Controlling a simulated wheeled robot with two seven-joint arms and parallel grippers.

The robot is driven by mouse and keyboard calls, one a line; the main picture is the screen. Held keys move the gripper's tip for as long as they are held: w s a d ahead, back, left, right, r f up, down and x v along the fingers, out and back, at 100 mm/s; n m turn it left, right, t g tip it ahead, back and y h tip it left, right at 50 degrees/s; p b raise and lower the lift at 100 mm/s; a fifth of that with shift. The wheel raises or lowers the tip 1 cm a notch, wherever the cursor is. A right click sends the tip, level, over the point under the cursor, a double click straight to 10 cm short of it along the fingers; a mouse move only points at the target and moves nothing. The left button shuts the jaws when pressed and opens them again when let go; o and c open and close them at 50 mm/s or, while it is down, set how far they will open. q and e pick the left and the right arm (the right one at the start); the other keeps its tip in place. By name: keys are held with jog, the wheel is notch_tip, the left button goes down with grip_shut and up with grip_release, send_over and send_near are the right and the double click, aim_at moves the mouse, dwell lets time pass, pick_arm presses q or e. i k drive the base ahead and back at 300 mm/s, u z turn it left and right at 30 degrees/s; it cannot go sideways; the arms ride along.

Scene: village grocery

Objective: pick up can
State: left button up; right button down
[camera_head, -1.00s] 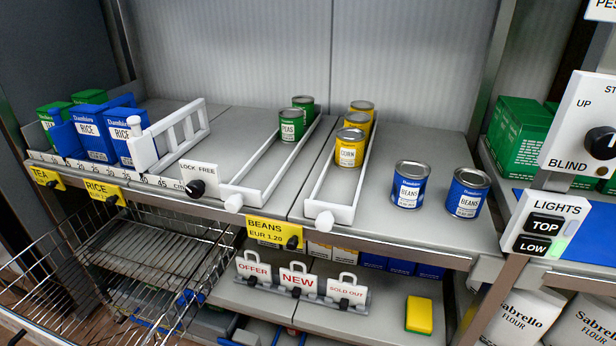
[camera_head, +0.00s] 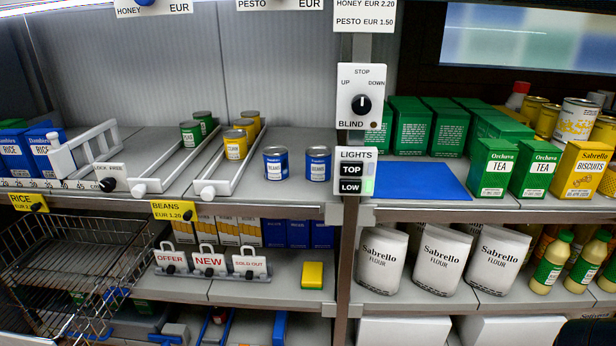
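Several cans stand upright on the upper left shelf. Two blue beans cans, the left one (camera_head: 276,163) and the right one (camera_head: 318,164), stand side by side on the open shelf near the upright post. Yellow corn cans (camera_head: 236,145) stand in a row in a white lane. Green peas cans (camera_head: 191,135) stand in the lane to their left. Neither of my grippers is in view.
A post with a BLIND knob panel (camera_head: 361,96) and a LIGHTS switch (camera_head: 354,174) divides the shelves. A wire basket (camera_head: 70,270) juts out at lower left. Tea boxes (camera_head: 493,167) and flour bags (camera_head: 440,259) fill the right. White lane dividers (camera_head: 222,188) flank the cans.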

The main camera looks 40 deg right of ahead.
aim_at(275, 157)
jog(key=z, duration=1.4)
